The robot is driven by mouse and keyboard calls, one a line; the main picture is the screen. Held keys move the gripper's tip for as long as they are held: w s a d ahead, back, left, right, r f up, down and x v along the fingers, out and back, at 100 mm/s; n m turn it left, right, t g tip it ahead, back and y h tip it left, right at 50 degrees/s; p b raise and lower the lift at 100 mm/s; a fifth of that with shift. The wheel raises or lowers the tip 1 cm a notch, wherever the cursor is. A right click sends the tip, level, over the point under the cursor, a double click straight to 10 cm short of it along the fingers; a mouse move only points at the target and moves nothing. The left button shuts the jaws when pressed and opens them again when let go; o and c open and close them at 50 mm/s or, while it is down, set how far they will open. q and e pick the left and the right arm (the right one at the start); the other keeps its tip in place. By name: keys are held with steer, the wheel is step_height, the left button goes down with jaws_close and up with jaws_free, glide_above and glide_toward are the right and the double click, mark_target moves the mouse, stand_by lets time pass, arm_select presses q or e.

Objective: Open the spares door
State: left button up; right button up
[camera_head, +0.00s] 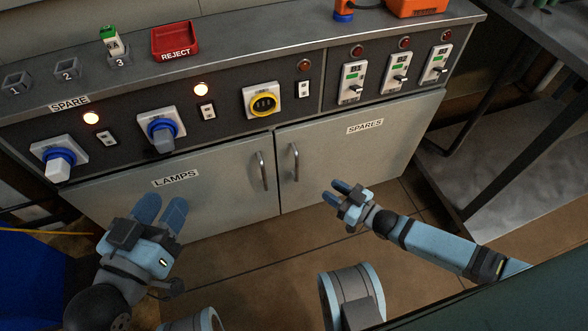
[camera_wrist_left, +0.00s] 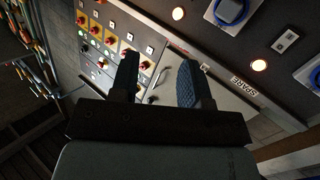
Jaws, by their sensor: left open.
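The spares door (camera_head: 350,160) is the right-hand grey cabinet door, labelled SPARES, and looks closed. Its upright bar handle (camera_head: 294,162) is near its left edge, with nothing holding it. My right gripper (camera_head: 335,192) is in front of this door, to the right of the handle and apart from it; its two blue fingers look spread and empty. My left gripper (camera_head: 160,208) is in front of the lamps door (camera_head: 215,185), well left of both handles, open and empty. Its spread fingers also show in the left wrist view (camera_wrist_left: 159,78).
The lamps door's handle (camera_head: 262,171) stands close beside the spares handle. Above the doors is a panel of switches, lamps and sockets. A red REJECT tray (camera_head: 175,41) sits on top. A metal table (camera_head: 530,130) stands at the right. Floor before the doors is clear.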

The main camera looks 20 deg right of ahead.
mark_target(297, 179)
steer(key=b+x, duration=0.4)
steer(key=x, duration=0.8)
steer(key=shift+w+a+b, duration=0.1)
steer(key=shift+w+b, duration=0.1)
steer(key=shift+b, duration=0.15)
arm_select(q)
steer(key=m, duration=0.1)
steer(key=w+a+m+t, duration=0.1)
steer(key=w+m, duration=0.1)
steer(key=shift+w+a+r+t+h, duration=0.2)
steer(key=shift+a+t+h, duration=0.1)
steer(key=shift+t, duration=0.1)
arm_select(e)
steer(key=shift+w, duration=0.1)
arm_select(q)
steer(key=shift+r, duration=0.1)
arm_select(e)
steer(key=shift+c, duration=0.5)
jaws_close()
